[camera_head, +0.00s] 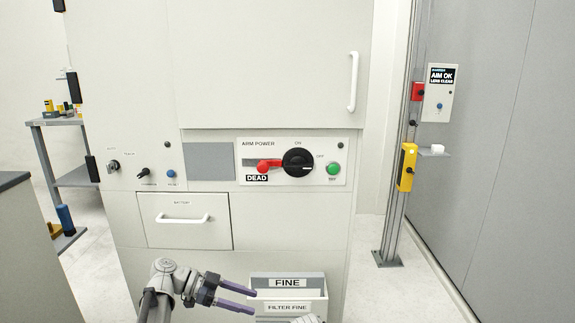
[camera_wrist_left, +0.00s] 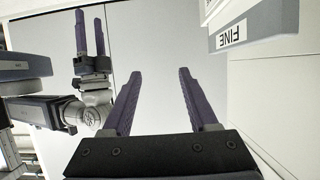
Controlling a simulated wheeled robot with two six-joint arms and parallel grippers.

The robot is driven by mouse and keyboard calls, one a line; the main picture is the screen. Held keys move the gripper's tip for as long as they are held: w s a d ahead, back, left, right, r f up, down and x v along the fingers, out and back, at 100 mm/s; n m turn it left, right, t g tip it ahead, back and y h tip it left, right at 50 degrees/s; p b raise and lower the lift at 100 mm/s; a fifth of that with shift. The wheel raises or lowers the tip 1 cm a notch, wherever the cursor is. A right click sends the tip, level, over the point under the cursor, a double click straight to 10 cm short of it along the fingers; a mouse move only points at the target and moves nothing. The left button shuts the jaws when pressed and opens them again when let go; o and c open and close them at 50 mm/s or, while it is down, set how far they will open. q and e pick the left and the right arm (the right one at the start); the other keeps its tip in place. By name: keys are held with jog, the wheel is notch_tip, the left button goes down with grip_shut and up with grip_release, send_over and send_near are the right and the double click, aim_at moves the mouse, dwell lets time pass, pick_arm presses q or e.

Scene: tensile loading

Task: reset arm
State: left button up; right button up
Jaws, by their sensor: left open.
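My left gripper (camera_head: 254,301) is at the bottom of the head view, pointing right, in front of the cabinet near the FINE box (camera_head: 288,281). Its two purple fingers are apart and empty, as the left wrist view also shows (camera_wrist_left: 159,73). In that wrist view my right gripper (camera_wrist_left: 90,18) is at the upper left, its purple fingers apart with nothing between them. Neither gripper touches the panel.
Below the panel is a battery drawer (camera_head: 188,232) with a white handle; small switches (camera_head: 143,173) sit to the left. A post with a yellow box (camera_head: 407,167) and an AIM OK unit (camera_head: 439,92) stands right. A grey counter (camera_head: 30,250) is at the left edge.

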pick_arm(q)
jog(key=s+d+f+n+g+y, duration=0.2)
jog(key=s+d+f+n+y, duration=0.45)
jog(key=s+f, duration=0.3)
jog(key=s+a+f+n+t+y, duration=0.2)
jog(key=s+f+n+y, duration=0.2)
jog(key=s+n+y, duration=0.4)
notch_tip(320, 180, up, 29)
jog(key=p, duration=2.9)
jog(key=shift+d+r, duration=0.2)
jog(key=shift+d, duration=0.1)
pick_arm(e)
notch_tip(320, 180, up, 29)
jog(key=shift+s+r, duration=0.15)
jog(key=shift+s, duration=0.2)
pick_arm(q)
jog(key=shift+w, duration=0.1)
